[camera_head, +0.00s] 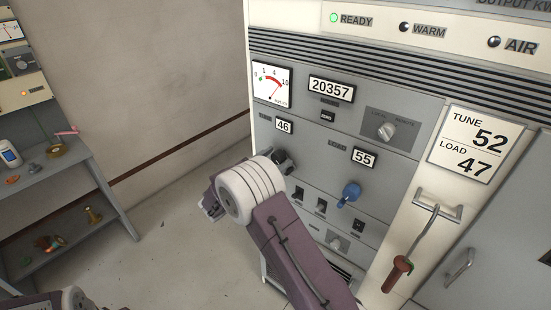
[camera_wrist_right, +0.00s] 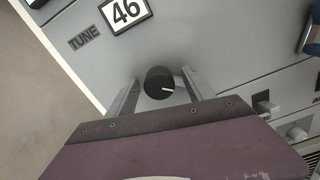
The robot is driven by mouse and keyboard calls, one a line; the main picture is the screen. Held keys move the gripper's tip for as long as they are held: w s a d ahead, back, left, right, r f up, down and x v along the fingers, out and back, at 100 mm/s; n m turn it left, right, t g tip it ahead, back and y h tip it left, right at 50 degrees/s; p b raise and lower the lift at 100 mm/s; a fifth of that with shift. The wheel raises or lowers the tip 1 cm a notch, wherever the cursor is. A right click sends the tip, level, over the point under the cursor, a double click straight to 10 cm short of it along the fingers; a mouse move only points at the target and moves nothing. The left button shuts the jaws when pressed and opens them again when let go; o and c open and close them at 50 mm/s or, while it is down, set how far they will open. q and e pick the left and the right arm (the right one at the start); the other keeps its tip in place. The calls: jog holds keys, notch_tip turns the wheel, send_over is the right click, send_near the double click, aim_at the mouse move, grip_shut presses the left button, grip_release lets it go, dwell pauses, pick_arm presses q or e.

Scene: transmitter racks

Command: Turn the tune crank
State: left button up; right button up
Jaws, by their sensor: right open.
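The tune crank, a black knob with a white mark (camera_wrist_right: 160,83), is on the grey panel below the TUNE counter (camera_wrist_right: 126,12), which reads 46. In the head view the crank (camera_head: 285,160) is partly hidden behind my right wrist. My right gripper (camera_wrist_right: 159,76) is open, with one finger on each side of the knob. I cannot tell whether the fingers touch it. A placard (camera_head: 474,144) reads TUNE 52, LOAD 47. Only a bit of my left arm shows at the bottom left of the head view; its gripper is out of sight.
The blue load crank (camera_head: 351,193) sits to the right, under the LOAD counter (camera_head: 364,158) reading 55. Small switches (camera_head: 321,206) lie below. A red-handled lever (camera_head: 398,272) hangs on the cabinet's right. A shelf (camera_head: 90,165) with small items stands at left; open floor lies between.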

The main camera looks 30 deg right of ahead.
jog(key=shift+c, duration=0.9)
grip_shut()
jog(key=m+b, duration=0.4)
jog(key=b, duration=0.3)
jog(key=shift+f+m, duration=0.15)
jog(key=shift+m, duration=0.25)
jog(key=shift+o, duration=0.9)
grip_release()
jog(key=shift+a, duration=0.1)
